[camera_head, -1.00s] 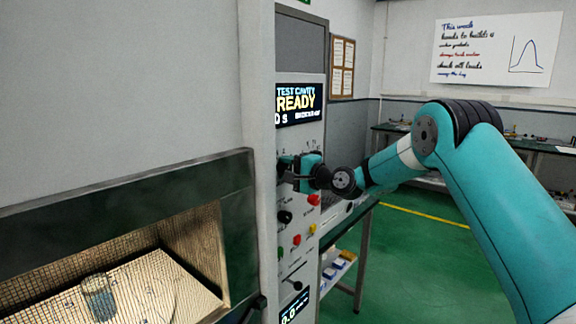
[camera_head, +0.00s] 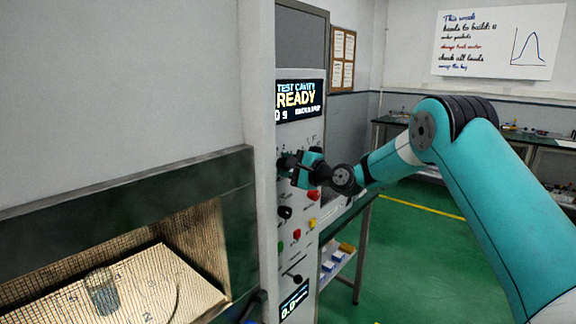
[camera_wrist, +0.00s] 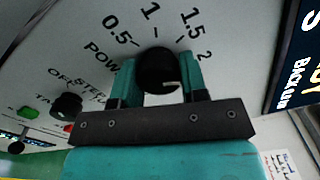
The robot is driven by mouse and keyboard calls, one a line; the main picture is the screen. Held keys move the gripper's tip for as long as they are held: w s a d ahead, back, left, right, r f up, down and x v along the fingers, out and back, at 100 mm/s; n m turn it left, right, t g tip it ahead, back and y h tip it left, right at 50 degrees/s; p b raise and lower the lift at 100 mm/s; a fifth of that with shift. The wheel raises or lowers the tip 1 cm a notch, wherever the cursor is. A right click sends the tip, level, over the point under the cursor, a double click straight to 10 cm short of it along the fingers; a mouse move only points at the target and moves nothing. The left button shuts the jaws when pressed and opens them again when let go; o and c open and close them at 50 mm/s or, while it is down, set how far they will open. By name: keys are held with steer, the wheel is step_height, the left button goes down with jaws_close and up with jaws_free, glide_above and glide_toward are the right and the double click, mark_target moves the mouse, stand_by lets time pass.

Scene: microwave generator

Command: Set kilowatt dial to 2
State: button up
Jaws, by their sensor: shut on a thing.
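The kilowatt dial (camera_wrist: 156,66) is a round black knob on the pale panel in the wrist view. The numbers 0.5, 1, 1.5 and 2 are printed in an arc around it. A small pale mark shows on its lower right edge, but I cannot tell which number the dial points to. My gripper (camera_wrist: 160,78) has one teal finger on each side of the knob and is shut on it. In the head view my gripper (camera_head: 290,164) is tilted against the panel and hides most of the dial.
The panel's upper display (camera_head: 299,101) reads READY. Below my gripper are a black knob (camera_head: 285,212), red buttons (camera_head: 313,195), a yellow button (camera_head: 312,222) and a green button (camera_head: 281,247). A glass beaker (camera_head: 103,291) stands inside the open cavity at the left.

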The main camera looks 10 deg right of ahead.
steer(key=o, duration=0.9)
steer(key=shift+o, duration=0.2)
steer(key=b+v, duration=0.7)
steer(key=v, duration=1)
steer(key=shift+s+d, duration=0.15)
steer(key=shift+d, duration=0.05)
